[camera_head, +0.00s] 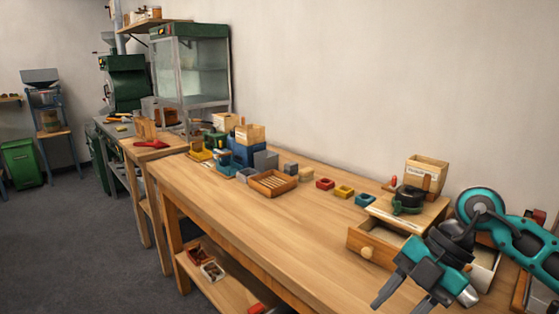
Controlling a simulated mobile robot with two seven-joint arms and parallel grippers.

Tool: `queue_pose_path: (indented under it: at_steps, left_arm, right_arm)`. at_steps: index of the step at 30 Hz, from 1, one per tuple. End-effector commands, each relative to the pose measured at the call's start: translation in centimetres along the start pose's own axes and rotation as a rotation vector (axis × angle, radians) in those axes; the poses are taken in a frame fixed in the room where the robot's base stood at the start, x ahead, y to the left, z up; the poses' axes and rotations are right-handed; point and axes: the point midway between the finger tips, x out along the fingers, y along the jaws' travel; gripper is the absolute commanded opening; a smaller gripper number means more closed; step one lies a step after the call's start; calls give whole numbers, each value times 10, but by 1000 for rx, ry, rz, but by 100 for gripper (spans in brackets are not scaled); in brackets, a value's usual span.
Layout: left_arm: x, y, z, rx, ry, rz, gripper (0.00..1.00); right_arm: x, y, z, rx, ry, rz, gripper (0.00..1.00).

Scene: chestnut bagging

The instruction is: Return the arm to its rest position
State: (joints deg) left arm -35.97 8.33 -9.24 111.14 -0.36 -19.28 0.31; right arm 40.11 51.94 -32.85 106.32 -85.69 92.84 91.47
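My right arm (515,238), teal and dark grey, comes in from the right edge over the near right end of the wooden table (240,215). Its gripper (398,301) points down and left near the table's front edge. Its two grey fingers stand apart, with nothing seen between them. The arm and gripper partly hide a wooden box with an open drawer (368,243). My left arm and gripper are not in view.
A green pot-like device (408,199) and a wooden bin (427,174) stand by the drawer. Small coloured trays, a slatted wooden tray (273,183) and blue boxes line the back. A glass cabinet (190,70) stands far left. The table's front middle is clear.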

Motion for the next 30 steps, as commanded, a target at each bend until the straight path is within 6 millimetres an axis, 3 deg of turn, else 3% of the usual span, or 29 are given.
queue_pose_path:
  at_steps: [1,3,6,8,11,15,19,22,25,30]
  left_arm:
    - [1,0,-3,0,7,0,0]
    - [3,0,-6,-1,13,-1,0]
    - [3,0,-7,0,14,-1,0]
    - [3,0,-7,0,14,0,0]
    - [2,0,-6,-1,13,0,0]
    - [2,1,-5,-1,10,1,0]
    - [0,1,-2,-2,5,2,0]
    - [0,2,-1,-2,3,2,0]
    - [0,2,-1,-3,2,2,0]
    - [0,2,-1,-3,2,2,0]
  right_arm:
    - [23,9,-23,-56,134,71,43]
    - [44,24,-53,-119,308,210,43]
    - [58,47,-92,-148,533,465,43]
    - [58,60,-105,-121,635,638,43]
    - [54,76,-107,-1,734,929,43]
    - [57,79,-71,305,713,1281,43]
    - [88,48,-15,694,544,1466,43]
    - [131,1,22,1010,357,1476,43]
    - [173,-49,39,1253,201,1401,43]
    - [222,-110,40,1486,47,1244,43]
